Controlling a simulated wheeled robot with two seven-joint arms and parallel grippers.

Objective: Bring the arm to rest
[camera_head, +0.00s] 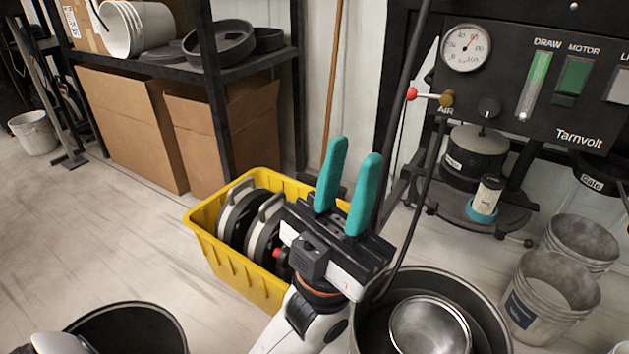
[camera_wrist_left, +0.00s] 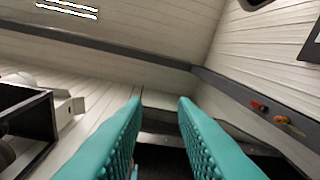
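My left gripper (camera_head: 351,150) points up in the middle of the head view, with its two teal fingers parted and nothing between them. Behind it in the head view is a yellow crate. In the left wrist view, the same gripper (camera_wrist_left: 158,101) shows a clear gap between its ribbed teal fingers. Beyond them are pale boarded walls meeting in a corner. My right gripper is not in view.
The yellow crate (camera_head: 214,250) holds round plates with handles. A large dark bin (camera_head: 486,307) with a metal bowl (camera_head: 430,325) stands right of the wrist. A gauge panel (camera_head: 508,82) is at upper right. Cardboard boxes (camera_head: 135,130) sit under a shelf. Left floor is open.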

